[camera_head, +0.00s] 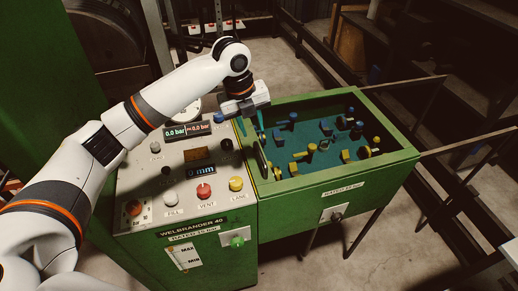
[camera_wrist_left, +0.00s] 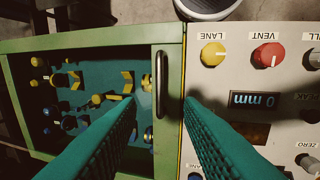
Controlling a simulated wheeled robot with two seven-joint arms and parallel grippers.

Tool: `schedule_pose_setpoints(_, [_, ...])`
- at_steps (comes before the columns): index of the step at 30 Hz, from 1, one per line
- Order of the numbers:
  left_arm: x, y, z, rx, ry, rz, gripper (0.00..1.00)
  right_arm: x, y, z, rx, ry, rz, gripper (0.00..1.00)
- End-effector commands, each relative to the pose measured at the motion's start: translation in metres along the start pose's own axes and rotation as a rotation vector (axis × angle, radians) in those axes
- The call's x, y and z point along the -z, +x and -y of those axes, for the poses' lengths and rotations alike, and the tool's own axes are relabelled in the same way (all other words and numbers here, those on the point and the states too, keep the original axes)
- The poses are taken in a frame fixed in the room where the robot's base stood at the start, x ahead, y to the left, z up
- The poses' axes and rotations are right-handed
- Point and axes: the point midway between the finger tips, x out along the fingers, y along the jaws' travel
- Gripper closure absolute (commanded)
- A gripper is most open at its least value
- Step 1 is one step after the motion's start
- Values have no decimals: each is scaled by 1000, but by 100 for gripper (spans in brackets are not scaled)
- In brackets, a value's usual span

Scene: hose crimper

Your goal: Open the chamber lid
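The chamber (camera_head: 345,181) is a green-framed box with a teal interior, right of the control panel in the head view. Its contents show from above; I cannot tell whether a clear pane covers them. A slim metal handle (camera_wrist_left: 161,84) lies along the green frame (camera_wrist_left: 168,150) on the panel side in the wrist view. It shows as a dark bar (camera_head: 262,158) in the head view. My left gripper (camera_head: 252,128) is open above that edge, pointing down. In the wrist view its teal fingers (camera_wrist_left: 160,100) spread either side of the handle's line, empty. My right gripper is not in view.
The control panel (camera_head: 177,187) beside the chamber carries raised knobs, including a red VENT knob (camera_head: 204,191) and a yellow LANE knob (camera_head: 236,184). Inside the chamber stand several blue and yellow fittings. Shelving (camera_head: 400,30) stands behind. Floor shows right of the machine.

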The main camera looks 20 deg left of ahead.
Motion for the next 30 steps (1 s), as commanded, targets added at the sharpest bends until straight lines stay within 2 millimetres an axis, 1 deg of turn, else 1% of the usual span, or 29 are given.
schedule_pose_setpoints(1, [-2, 9, 0, 4, 0, 4, 67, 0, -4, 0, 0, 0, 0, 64])
schedule_pose_setpoints(9, [-2, 63, 0, 2, -2, 3, 67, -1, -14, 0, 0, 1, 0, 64])
schedule_pose_setpoints(12, [-2, 80, 0, 1, -1, 2, 67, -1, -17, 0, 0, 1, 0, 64])
schedule_pose_setpoints(15, [-1, 92, 0, 0, -1, 0, 67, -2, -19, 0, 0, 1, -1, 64])
schedule_pose_setpoints(20, [-1, 102, 0, 0, -1, 0, 67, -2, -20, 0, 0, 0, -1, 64])
schedule_pose_setpoints(28, [-1, 104, 0, -1, -1, -1, 67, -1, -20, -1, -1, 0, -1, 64])
schedule_pose_setpoints(29, [-1, 104, 0, -1, -1, -1, 70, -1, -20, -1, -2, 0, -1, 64])
schedule_pose_setpoints(30, [-1, 104, 0, -1, -1, -1, 76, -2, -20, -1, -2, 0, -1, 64])
